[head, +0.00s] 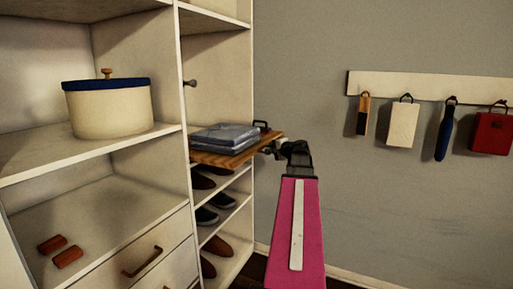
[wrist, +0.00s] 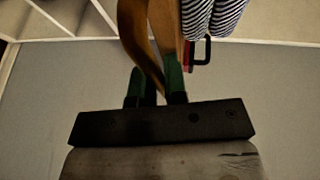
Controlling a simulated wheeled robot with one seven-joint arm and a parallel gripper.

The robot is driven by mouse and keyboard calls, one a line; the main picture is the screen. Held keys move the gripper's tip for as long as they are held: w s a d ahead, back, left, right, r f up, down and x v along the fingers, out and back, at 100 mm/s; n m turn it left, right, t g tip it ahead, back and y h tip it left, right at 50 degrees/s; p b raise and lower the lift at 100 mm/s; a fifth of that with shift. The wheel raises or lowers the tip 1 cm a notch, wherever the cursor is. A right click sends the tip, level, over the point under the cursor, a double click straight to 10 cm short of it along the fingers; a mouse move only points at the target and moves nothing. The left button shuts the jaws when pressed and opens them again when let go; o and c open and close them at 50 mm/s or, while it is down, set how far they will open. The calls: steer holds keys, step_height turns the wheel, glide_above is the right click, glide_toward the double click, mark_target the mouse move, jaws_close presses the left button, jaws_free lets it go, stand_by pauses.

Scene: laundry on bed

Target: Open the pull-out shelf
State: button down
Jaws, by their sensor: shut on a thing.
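The pull-out shelf (head: 215,158) is a brown wooden board in the narrow right column of the white closet. It sticks out past the closet front and carries folded blue-grey cloth (head: 225,136). My gripper (head: 270,149) is at its front edge. In the wrist view, my green-tipped gripper (wrist: 155,88) is shut on the wooden front part of the shelf (wrist: 136,30). The exact contact is partly hidden between the fingers. Striped cloth (wrist: 212,15) and a black handle-like loop (wrist: 201,50) show beside the wood.
Shoes (head: 207,216) stand on racks below the shelf. A blue-lidded pot (head: 110,108) and a drawer with a handle (head: 142,262) are at left. A hook rail (head: 430,86) with hanging items is on the right wall. The wall area behind my arm is bare.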

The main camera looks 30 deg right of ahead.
steer(key=s+d, duration=0.5)
steer(key=s, duration=0.1)
steer(key=shift+s, duration=0.25)
steer(key=c, duration=1.2)
jaws_free()
steer(key=v, duration=1)
steer(key=shift+s+d, duration=0.1)
steer(key=shift+s, duration=0.25)
